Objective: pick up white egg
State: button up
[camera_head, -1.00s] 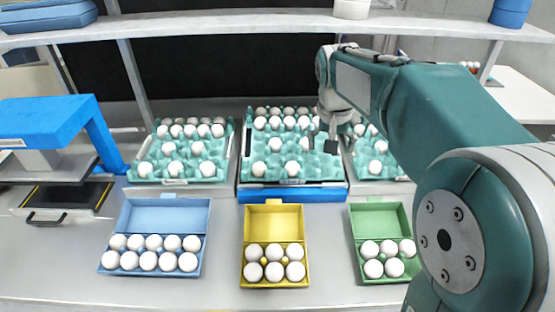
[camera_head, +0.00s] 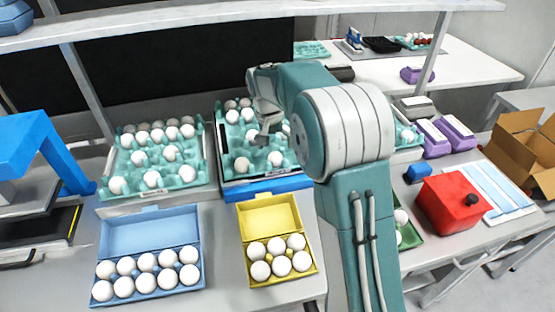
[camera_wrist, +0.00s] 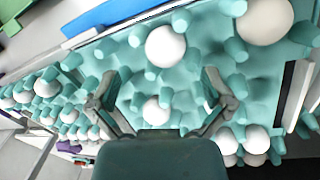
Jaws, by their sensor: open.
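Several white eggs sit in the cups of a teal tray in the middle of the bench; one white egg (camera_head: 242,164) is near its front. My gripper (camera_head: 268,128) is over this tray, partly hidden by my arm. In the wrist view my gripper (camera_wrist: 160,88) is open, its two fingers spread wide with nothing between the tips. A white egg (camera_wrist: 157,110) lies in the tray below, in the gap between the fingers. Another white egg (camera_wrist: 166,46) sits beyond the fingertips, and a larger-looking egg (camera_wrist: 265,20) is at the upper right.
A second teal tray of eggs (camera_head: 123,190) stands at left. A blue carton (camera_head: 150,236) and a yellow carton (camera_head: 268,215), both holding eggs, stand open in front. My arm hides much of a green carton (camera_head: 412,236). A red box (camera_head: 448,203) is at right. A shelf (camera_head: 200,22) runs above.

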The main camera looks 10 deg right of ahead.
aim_at(275, 153)
jog(key=a+f, duration=0.1)
jog(key=f, duration=0.1)
jog(key=shift+a+f, duration=0.35)
jog(key=shift+f, duration=0.05)
jog(key=shift+d+f, duration=0.95)
jog(key=shift+f, duration=0.15)
jog(key=shift+d, duration=0.35)
jog(key=shift+a, duration=0.15)
jog(key=shift+c, duration=1)
jog(key=shift+a, duration=0.7)
jog(key=c, duration=0.4)
jog(key=shift+d, duration=0.2)
jog(key=shift+c, duration=0.6)
jog(key=shift+d, duration=0.3)
